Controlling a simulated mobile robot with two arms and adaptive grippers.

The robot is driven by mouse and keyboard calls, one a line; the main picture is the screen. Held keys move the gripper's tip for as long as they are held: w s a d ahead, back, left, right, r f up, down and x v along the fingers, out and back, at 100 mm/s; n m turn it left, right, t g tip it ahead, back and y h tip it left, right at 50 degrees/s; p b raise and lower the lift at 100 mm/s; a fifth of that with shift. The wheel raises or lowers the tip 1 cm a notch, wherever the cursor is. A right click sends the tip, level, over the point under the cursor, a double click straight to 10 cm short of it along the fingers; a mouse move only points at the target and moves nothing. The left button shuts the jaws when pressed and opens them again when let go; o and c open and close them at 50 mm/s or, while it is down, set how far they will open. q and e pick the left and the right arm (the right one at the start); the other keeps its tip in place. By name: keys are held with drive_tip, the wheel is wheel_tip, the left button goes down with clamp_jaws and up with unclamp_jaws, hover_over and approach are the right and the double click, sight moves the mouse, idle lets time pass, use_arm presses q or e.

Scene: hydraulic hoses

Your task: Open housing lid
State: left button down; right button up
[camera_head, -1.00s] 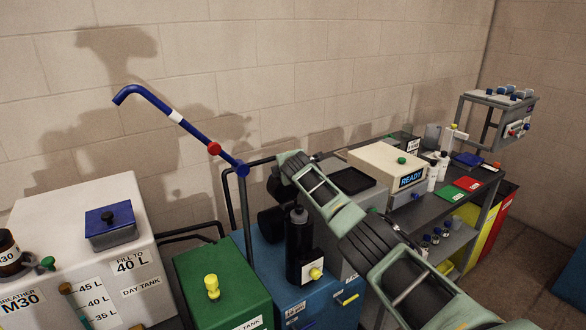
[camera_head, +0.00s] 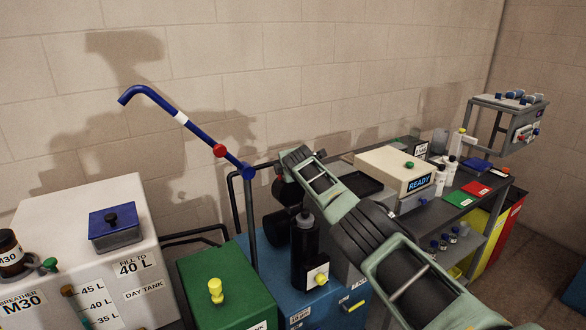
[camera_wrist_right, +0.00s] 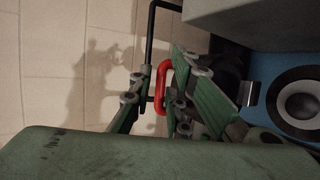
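I cannot clearly make out the housing lid. In the right wrist view a red loop handle (camera_wrist_right: 160,97) stands between the green fingers of my right gripper (camera_wrist_right: 156,84). The fingers are apart, with the handle nearer the right-hand finger. I cannot tell whether they touch it. In the head view my right arm reaches in from the lower right and ends above the blue unit (camera_head: 275,300). The arm covers part of that unit and hides the red handle and fingertips. My left gripper is not in view.
A black cylinder (camera_head: 304,250) stands on the blue unit beside my arm. A blue pipe (camera_head: 200,137) rises left of the arm's end. A green tank (camera_head: 195,290) and a white day tank (camera_head: 130,205) stand left. A bench with a READY box (camera_head: 385,165) is right.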

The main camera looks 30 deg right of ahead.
drive_tip(key=o, duration=0.3)
drive_tip(key=shift+w+a+r, duration=0.15)
drive_tip(key=shift+a+r, duration=0.3)
drive_tip(key=shift+r, duration=0.1)
drive_tip(key=shift+f, duration=0.3)
drive_tip(key=shift+s, duration=0.2)
drive_tip(key=shift+r, duration=0.1)
drive_tip(key=shift+s, duration=0.15)
